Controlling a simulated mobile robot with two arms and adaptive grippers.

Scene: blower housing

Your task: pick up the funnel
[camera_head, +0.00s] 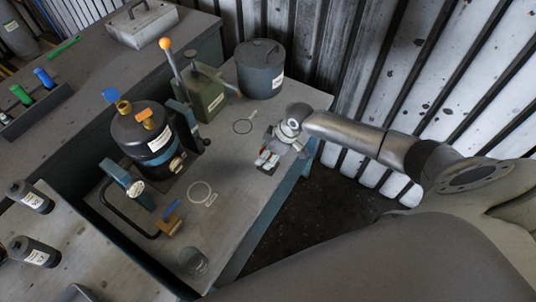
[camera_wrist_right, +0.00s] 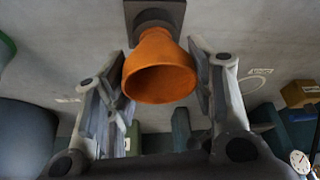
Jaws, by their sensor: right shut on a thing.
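The funnel (camera_wrist_right: 160,68) is orange and lies between the two fingers of my right gripper (camera_wrist_right: 163,80) in the right wrist view, its wide mouth towards the camera. The fingers press on it from both sides. Its narrow end points at a dark square block (camera_wrist_right: 133,14); I cannot tell whether they touch. In the head view my right gripper (camera_head: 270,156) is low over the table's right part, and the funnel is hidden or too small to make out there. My left gripper is not in view.
A black vessel (camera_head: 140,138) with brass fittings stands left of the gripper. A green lever device (camera_head: 206,98) and a grey lidded pot (camera_head: 260,72) stand behind. A ribbed metal wall (camera_head: 440,75) is at right.

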